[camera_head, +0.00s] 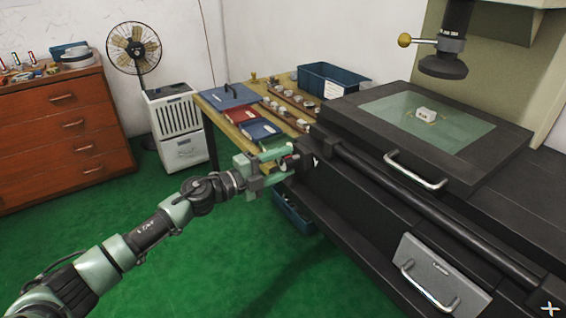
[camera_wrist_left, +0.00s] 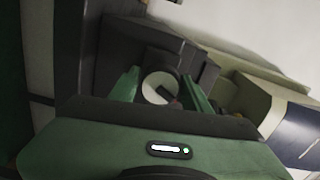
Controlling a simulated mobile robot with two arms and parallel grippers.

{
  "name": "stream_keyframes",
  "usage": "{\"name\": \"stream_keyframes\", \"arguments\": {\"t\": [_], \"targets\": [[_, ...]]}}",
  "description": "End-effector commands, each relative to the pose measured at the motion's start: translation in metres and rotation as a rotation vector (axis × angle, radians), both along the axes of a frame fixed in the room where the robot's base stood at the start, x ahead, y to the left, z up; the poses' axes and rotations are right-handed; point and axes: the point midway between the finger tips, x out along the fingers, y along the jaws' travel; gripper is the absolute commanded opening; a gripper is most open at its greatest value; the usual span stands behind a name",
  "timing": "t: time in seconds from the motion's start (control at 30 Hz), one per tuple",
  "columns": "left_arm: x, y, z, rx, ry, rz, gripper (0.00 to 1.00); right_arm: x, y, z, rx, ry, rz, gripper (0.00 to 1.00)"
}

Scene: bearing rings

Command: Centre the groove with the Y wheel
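The Y wheel (camera_head: 289,163) is a small dark round knob with a pale face at the left end of the black machine stage. It also shows in the left wrist view (camera_wrist_left: 159,88), between two green fingers. My left gripper (camera_head: 278,165) reaches it from the left, one finger on each side of it. Whether the fingers touch the wheel is not clear. A small pale workpiece (camera_head: 426,113) sits on the stage's glass plate (camera_head: 382,106), below the dark lens head (camera_head: 443,66). Its groove is too small to make out. My right gripper is not in view.
A wooden table (camera_head: 212,101) behind my left gripper holds trays, small parts and a blue bin (camera_head: 332,80). A handle (camera_head: 416,172) sticks out of the stage front. A brown drawer cabinet (camera_head: 62,137) stands at far left. Green floor (camera_head: 190,255) lies open below my left arm.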

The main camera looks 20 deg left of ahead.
Motion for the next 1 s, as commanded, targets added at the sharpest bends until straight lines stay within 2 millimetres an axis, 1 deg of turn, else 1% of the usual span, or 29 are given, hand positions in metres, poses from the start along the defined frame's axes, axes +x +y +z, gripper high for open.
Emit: {"name": "stream_keyframes", "arguments": {"t": [0.03, 0.07, 0.33, 0.43, 0.67, 0.8, 0.9, 1.0], "targets": [[0.0, 0.0, -0.001, 0.0, 0.001, 0.0, 0.64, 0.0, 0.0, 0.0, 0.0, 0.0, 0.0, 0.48], [0.0, 0.0, -0.001, 0.0, 0.001, 0.0, 0.66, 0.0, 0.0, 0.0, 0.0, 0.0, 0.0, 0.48], [0.0, 0.0, 0.0, -0.002, 0.001, 0.0, 0.66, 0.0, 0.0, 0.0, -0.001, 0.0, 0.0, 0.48], [-0.004, 0.003, -0.001, -0.001, 0.001, 0.001, 0.66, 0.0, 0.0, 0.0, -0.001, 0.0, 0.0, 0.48], [-0.033, 0.026, -0.003, 0.001, 0.005, 0.001, 0.66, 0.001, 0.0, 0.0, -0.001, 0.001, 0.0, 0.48], [-0.05, 0.039, -0.003, -0.001, 0.006, 0.0, 0.66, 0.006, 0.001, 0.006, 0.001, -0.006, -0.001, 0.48], [-0.058, 0.045, -0.002, 0.0, 0.004, 0.0, 0.66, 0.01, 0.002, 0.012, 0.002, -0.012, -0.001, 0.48], [-0.062, 0.048, -0.001, -0.001, 0.002, 0.0, 0.66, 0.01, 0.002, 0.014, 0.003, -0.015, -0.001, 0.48]]}}
